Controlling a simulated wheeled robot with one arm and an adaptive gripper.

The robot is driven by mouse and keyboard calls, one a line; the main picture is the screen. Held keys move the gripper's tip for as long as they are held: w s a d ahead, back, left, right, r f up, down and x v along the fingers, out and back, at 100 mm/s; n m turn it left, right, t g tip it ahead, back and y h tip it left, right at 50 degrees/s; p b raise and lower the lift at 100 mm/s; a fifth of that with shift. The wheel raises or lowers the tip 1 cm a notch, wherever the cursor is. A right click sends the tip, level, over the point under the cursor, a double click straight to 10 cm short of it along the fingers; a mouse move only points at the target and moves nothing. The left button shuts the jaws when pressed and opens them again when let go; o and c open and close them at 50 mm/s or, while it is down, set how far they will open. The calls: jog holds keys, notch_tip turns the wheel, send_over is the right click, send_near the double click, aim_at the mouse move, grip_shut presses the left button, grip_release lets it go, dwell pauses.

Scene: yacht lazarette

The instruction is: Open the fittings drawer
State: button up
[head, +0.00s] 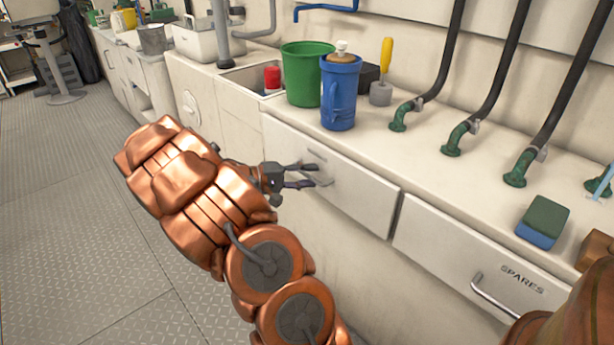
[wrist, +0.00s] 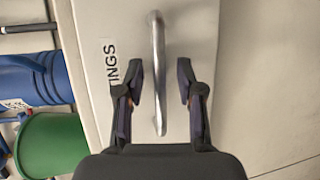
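The fittings drawer (head: 350,192) is a white front in the side of the counter, left of the spares drawer, and looks shut. In the wrist view the drawer front (wrist: 196,25) carries lettering of which "INGS" shows. Its silver bar handle (wrist: 158,75) stands between my gripper's fingers. My gripper (head: 318,175) is open at the handle, which it partly hides in the head view. In the wrist view my gripper (wrist: 160,85) has a finger on each side of the bar, with a gap visible on both sides. I see no contact.
The spares drawer (head: 480,265) with its own handle is to the right. A green bucket (head: 304,75), a blue jug (head: 340,95) and a sponge (head: 543,222) stand on the counter above. Ribbed floor (head: 80,220) is clear at left.

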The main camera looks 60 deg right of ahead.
grip_shut()
jog(key=shift+a, duration=0.1)
dwell(0.5)
